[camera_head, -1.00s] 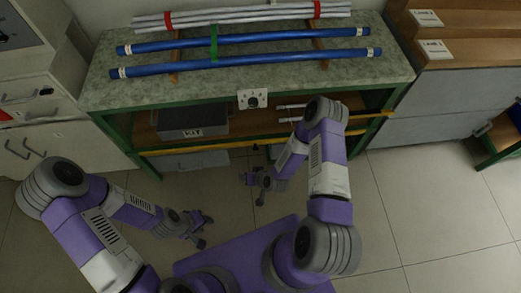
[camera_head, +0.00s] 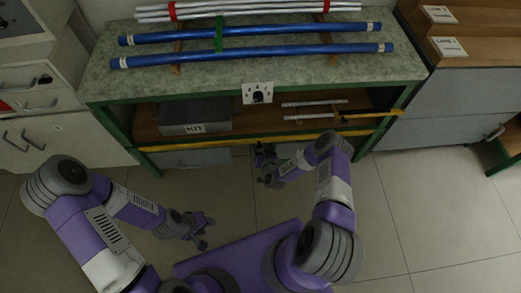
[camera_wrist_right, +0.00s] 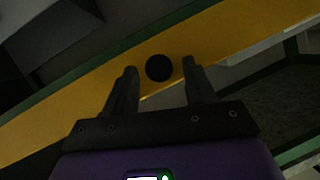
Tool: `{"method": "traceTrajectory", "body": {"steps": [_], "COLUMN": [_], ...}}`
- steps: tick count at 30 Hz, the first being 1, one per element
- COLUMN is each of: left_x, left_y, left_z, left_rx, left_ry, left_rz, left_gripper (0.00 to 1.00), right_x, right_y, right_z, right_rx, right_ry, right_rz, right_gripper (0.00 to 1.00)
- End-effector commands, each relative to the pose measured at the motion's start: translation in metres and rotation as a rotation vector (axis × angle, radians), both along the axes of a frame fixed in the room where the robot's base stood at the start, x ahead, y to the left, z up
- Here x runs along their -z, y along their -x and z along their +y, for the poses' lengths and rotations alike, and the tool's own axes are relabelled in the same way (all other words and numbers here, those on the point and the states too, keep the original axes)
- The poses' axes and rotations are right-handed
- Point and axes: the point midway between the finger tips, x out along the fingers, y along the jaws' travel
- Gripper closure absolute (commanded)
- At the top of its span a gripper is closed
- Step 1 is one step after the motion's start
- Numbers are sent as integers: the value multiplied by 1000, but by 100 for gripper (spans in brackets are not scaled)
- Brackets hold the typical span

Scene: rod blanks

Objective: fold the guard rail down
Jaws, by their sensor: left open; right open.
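The yellow guard rail (camera_head: 200,145) runs along the front of the bench, below the open shelf. It also crosses the right wrist view as a wide yellow bar (camera_wrist_right: 70,107) with a round black knob (camera_wrist_right: 159,68) on it. In the right wrist view, the open fingers of the right gripper (camera_wrist_right: 160,72) appear on either side of the knob; contact cannot be told. My left gripper (camera_head: 207,231) is open and empty over the floor, away from the rail.
Blue rods (camera_head: 260,52) and pale rods lie on the bench top (camera_head: 100,82). A grey box marked KIT (camera_head: 195,115) and thin rods (camera_head: 312,110) are on the shelf under it. A small switch plate (camera_head: 257,92) hangs on the front edge. Floor in front is clear.

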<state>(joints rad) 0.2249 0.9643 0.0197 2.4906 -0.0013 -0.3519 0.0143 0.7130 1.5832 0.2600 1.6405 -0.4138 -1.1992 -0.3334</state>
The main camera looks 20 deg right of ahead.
Motion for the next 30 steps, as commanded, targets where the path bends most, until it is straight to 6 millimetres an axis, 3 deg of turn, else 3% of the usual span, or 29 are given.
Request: {"method": "traceTrajectory", "body": {"steps": [8,19,30], "left_x": [1,1,1], "left_y": [0,0,0], "left_z": [0,0,0], "left_rx": [0,0,0], "left_ry": [0,0,0], "left_rz": [0,0,0], "left_gripper": [57,57,57], "right_x": [0,0,6], "right_y": [-3,-2,0], "right_z": [0,0,1], "right_rx": [0,0,1], "right_ry": [-1,-1,12], "right_rz": [1,2,-40], "right_gripper": [45,99,100]}}
